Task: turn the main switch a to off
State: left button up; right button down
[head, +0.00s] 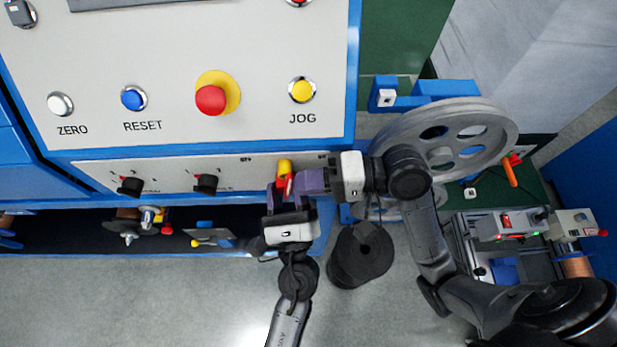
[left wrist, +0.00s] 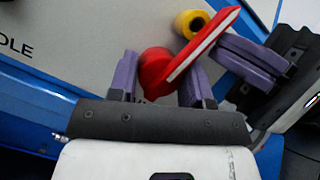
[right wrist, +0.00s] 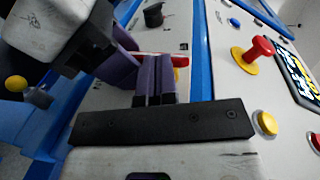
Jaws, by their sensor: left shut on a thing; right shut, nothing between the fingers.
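The main switch, with a red handle (head: 284,183) and a yellow part (head: 285,166), is on the lower panel strip in the head view. In the left wrist view the red handle (left wrist: 200,49) slants up to the right and has a pale stripe. My left gripper (head: 283,193) has its purple fingers on either side of the handle's rounded red end (left wrist: 155,72) and is shut on it. My right gripper (head: 308,182) is shut and empty, right beside the handle. In the right wrist view its closed fingers (right wrist: 154,75) partly hide the switch.
Two black knobs (head: 131,186) (head: 206,184) sit left on the same strip. Above are a red emergency button (head: 210,100) and a yellow JOG button (head: 302,90). A large grey pulley (head: 490,118) stands right, with a black cylinder (head: 361,257) below.

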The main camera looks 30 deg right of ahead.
pick_arm(q)
jog(key=shift+r, duration=0.2)
jog(key=shift+s+d, duration=0.3)
jog(key=shift+d, duration=0.1)
jog(key=o, duration=1.1)
jog(key=shift+d+f, duration=0.1)
jog(key=shift+o, duration=0.8)
jog(key=shift+f, duration=0.15)
